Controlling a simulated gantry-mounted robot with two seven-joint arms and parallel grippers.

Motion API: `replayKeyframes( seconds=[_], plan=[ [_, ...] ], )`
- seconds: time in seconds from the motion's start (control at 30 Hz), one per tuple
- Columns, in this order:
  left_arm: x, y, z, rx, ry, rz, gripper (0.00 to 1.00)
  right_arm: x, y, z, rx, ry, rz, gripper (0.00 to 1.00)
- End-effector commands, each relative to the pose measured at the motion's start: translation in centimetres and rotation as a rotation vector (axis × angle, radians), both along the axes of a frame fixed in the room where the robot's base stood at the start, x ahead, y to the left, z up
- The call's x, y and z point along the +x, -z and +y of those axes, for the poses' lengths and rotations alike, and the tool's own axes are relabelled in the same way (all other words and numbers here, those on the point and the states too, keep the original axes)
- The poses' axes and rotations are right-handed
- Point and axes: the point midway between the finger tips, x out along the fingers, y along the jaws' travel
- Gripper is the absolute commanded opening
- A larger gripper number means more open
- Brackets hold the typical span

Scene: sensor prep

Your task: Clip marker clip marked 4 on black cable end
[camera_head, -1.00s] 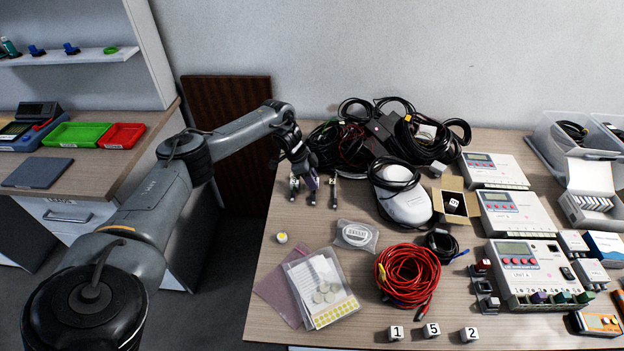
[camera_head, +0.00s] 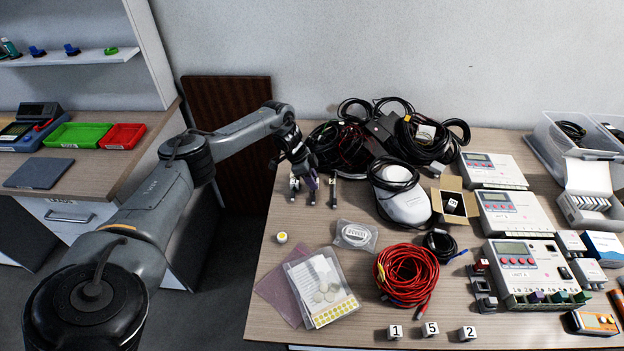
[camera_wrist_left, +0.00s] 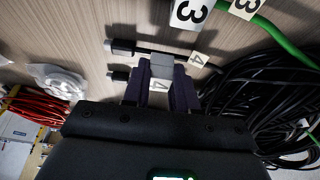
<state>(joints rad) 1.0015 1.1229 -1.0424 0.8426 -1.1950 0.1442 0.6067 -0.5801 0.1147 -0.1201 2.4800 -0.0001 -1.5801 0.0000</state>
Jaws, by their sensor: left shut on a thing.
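The small marker clip (camera_wrist_left: 160,86), with a white face marked 4, is between the fingers of my left gripper (camera_wrist_left: 158,92) in the left wrist view. The gripper is shut on it. A black cable end (camera_wrist_left: 123,46) lies on the table just beyond the clip, with a white tag marked 4 (camera_wrist_left: 198,60) on its cable. A second dark cable end (camera_wrist_left: 118,75) lies beside the fingers. In the head view my left gripper (camera_head: 312,186) is low over the table's left back area. The clip is too small to make out there. My right gripper is not in view.
Cubes marked 1 (camera_head: 395,332), 5 (camera_head: 431,329) and 2 (camera_head: 468,333) stand at the front edge. A red cable coil (camera_head: 405,275) lies mid-table.

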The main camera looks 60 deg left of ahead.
Motion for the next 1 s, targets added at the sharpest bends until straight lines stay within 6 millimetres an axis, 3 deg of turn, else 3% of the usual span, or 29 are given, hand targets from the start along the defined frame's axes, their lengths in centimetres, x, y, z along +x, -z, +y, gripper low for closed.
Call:
replayKeyframes(
  seconds=[1.0],
  plan=[
    [0.0,1.0,0.0,0.001,0.0,-0.001,0.0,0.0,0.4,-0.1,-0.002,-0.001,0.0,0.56]
  ],
)
